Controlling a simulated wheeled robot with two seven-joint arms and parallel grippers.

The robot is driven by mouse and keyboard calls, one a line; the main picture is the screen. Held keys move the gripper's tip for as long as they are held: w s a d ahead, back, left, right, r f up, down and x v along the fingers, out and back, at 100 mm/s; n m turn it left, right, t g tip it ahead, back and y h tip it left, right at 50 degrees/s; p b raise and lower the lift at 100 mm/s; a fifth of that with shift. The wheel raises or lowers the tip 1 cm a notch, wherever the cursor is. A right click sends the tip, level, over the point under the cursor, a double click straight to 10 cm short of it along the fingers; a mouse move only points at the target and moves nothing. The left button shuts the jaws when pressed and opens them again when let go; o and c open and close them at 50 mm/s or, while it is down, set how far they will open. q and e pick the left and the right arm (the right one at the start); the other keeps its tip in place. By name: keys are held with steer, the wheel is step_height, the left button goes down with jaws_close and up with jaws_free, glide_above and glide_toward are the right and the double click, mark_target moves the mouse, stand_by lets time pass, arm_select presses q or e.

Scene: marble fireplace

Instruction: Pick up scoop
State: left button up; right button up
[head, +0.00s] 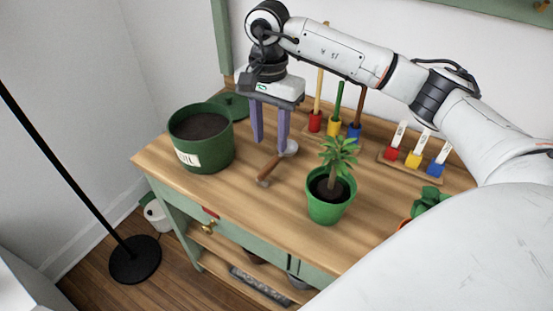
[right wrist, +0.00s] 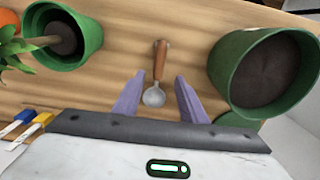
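The scoop lies on the wooden table between the soil pot and the plant pot. Its brown wooden handle (head: 267,169) points toward the table's front edge, and its metal bowl (head: 290,147) points toward the back. My right gripper (head: 269,141) is above the table behind the scoop, with its two purple fingers pointing down and apart. In the right wrist view the scoop (right wrist: 159,72) lies between the open fingers (right wrist: 154,88), its bowl near their middle and its handle beyond their tips. Nothing is held. My left gripper is not in view.
A green pot of soil (head: 201,140) stands left of my right gripper, and a potted plant (head: 327,204) stands right of the scoop. Several coloured tools stand in racks (head: 411,164) at the back. The table front (head: 215,187) is clear.

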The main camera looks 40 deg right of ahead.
mark_target(272, 161)
steer(key=shift+s+d+f, duration=0.1)
steer(key=shift+f, duration=3.45)
jaws_close()
